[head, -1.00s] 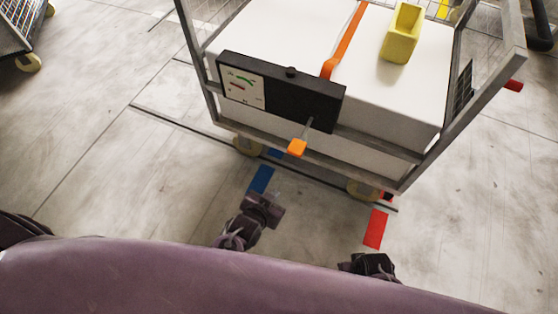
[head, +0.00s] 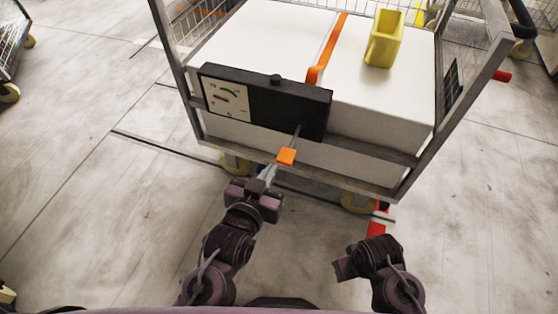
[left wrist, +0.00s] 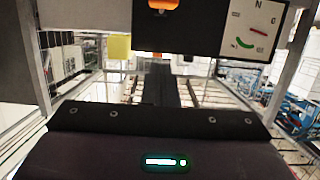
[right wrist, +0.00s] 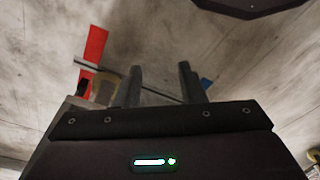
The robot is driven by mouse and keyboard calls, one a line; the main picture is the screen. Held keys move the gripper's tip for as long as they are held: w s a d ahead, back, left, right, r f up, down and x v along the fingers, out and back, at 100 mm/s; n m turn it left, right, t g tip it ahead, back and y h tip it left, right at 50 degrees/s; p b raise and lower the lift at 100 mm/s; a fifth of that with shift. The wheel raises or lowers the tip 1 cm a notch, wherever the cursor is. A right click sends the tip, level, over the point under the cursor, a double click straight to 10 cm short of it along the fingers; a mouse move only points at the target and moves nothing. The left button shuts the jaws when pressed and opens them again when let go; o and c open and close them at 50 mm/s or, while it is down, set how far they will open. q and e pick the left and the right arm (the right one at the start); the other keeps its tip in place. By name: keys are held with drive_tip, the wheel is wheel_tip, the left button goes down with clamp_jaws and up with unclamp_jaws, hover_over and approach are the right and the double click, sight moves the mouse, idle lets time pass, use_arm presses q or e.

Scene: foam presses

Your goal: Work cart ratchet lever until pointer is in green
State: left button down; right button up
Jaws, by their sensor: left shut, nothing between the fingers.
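The cart (head: 372,184) carries a black ratchet box (head: 290,105) on its near side. The lever (head: 297,132) slants down from the box to an orange knob (head: 286,156). My left gripper (head: 269,171) is shut and empty, just below and left of the knob; I cannot tell if they touch. In the left wrist view the knob (left wrist: 162,6) is at the top, above the shut fingers. My right gripper (head: 341,267) is open and empty, low near the floor (right wrist: 160,68).
A red floor mark (head: 376,229) lies by the cart's right front.

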use_arm(q)
drive_tip(key=x, duration=0.4)
drive_tip(key=b, duration=0.2)
hover_over(283, 159)
drive_tip(key=s, duration=0.1)
drive_tip(key=f, duration=0.1)
wheel_tip(283, 159, down, 3)
drive_tip(key=shift+f+b, duration=0.35)
drive_tip(key=shift+f, duration=0.4)
use_arm(e)
drive_tip(key=shift+w+a+r+n+t+y, duration=0.15)
drive_tip(key=shift+w+a+t+y, duration=0.2)
drive_tip(key=shift+a, duration=0.3)
drive_tip(key=shift+w+a+r+n+t+y, duration=0.1)
drive_tip(key=shift+w+a+n+t, duration=0.05)
drive_tip(key=shift+a+t, duration=0.4)
use_arm(q)
drive_tip(key=shift+s, duration=0.1)
use_arm(e)
drive_tip(key=shift+a, duration=0.1)
drive_tip(key=shift+f, duration=0.1)
